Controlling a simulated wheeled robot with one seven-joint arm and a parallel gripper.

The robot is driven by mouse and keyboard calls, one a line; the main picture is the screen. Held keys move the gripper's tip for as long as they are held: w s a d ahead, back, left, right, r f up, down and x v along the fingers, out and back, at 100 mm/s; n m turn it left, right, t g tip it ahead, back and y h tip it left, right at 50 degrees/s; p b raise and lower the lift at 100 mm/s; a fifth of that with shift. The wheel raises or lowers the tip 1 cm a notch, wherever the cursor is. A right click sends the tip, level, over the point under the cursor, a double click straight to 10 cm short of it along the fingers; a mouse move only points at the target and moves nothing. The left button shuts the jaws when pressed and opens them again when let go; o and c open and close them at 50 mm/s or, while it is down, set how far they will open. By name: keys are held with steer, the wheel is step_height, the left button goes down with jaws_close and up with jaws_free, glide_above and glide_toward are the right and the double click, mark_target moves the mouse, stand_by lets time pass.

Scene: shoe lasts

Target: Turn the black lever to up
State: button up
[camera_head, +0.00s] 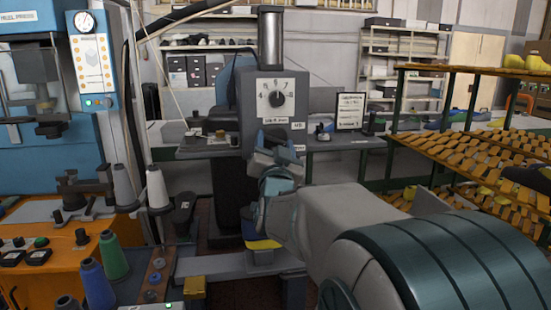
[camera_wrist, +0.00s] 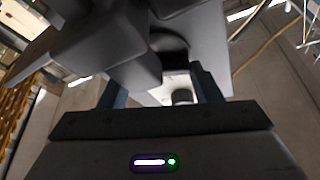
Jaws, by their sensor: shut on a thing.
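The grey machine head (camera_head: 283,95) stands in the middle of the head view, with a round black dial knob on its numbered face. My gripper (camera_head: 282,152) is at the front of this machine, just below the dial face. In the wrist view its two dark fingers (camera_wrist: 160,82) reach up beside a grey block, and their tips are partly hidden. A dark part (camera_wrist: 172,47), which looks like the black lever, shows between and beyond the fingers. The gripper is shut on it. My arm hides the lever in the head view, and its angle cannot be told.
A shelf table (camera_head: 205,153) with small parts spreads left of the machine head. A rack of tilted slats (camera_head: 480,160) stands at right. An orange bench (camera_head: 60,265) with thread spools is at lower left. Grey machine blocks are close above my gripper.

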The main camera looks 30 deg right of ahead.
steer(key=n+y+b, duration=0.1)
steer(key=n+b, duration=0.1)
steer(key=f+n+t+y+b, duration=0.1)
steer(key=n+b, duration=0.1)
steer(key=shift+d+b, duration=0.1)
steer(key=shift+b, duration=0.2)
steer(key=n+y+b, duration=0.1)
steer(key=n, duration=0.1)
steer(key=n+y+b, duration=0.1)
steer(key=n+b, duration=0.1)
steer(key=shift+r+t, duration=0.15)
steer(key=shift+t, duration=0.15)
steer(key=n+y+b, duration=0.1)
steer(key=n, duration=0.1)
steer(key=n+y+b, duration=0.1)
steer(key=n, duration=0.1)
steer(key=shift+d+r, duration=0.1)
steer(key=shift+r, duration=0.1)
steer(key=shift+r+n+y, duration=0.15)
steer(key=shift+n+y, duration=0.95)
steer(key=shift+n, duration=1.4)
steer(key=o, duration=1)
steer(key=shift+s, duration=0.1)
